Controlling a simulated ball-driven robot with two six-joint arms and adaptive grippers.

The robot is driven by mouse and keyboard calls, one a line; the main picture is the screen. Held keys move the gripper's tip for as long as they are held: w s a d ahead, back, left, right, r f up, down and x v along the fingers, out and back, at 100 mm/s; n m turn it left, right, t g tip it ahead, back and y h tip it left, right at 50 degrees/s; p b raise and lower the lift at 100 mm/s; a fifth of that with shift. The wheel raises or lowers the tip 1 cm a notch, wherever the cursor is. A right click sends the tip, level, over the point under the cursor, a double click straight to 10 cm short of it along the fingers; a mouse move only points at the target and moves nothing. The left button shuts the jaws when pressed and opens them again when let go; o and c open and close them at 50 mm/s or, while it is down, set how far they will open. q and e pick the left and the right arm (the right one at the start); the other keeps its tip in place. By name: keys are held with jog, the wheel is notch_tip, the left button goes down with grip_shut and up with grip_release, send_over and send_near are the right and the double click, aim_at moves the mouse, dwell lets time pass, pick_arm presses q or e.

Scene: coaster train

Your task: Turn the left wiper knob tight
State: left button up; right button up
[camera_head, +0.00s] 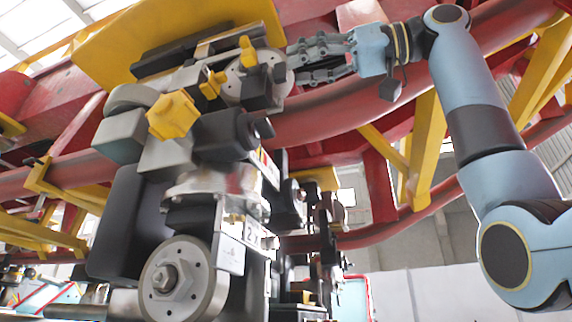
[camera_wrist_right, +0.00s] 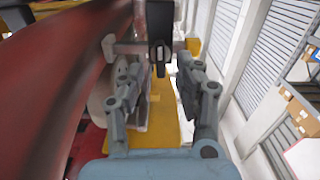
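Several yellow knobs sit on the grey and black wheel assembly in the head view: a large faceted one (camera_head: 172,115) at the left, a smaller one (camera_head: 211,84) in the middle, and another (camera_head: 248,50) at the upper right. I cannot tell which is the left wiper knob. My right gripper (camera_head: 293,64) is open, its fingers pointing left towards the assembly's upper right side. In the wrist view, the right gripper (camera_wrist_right: 158,62) has its fingers apart on either side of a black part (camera_wrist_right: 160,22); contact is unclear. My left gripper is not in view.
A thick red rail (camera_head: 345,118) runs behind and below my right gripper, and fills the left of the wrist view. Yellow supports (camera_head: 428,150) stand behind. A round grey wheel (camera_head: 180,282) is low on the assembly. Shelves with boxes (camera_wrist_right: 302,115) are far off at right.

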aim_at(286, 70)
jog(key=shift+p+x, duration=0.4)
jog(key=shift+x, duration=1.2)
jog(key=shift+c, duration=0.4)
jog(key=shift+s, duration=0.1)
grip_shut()
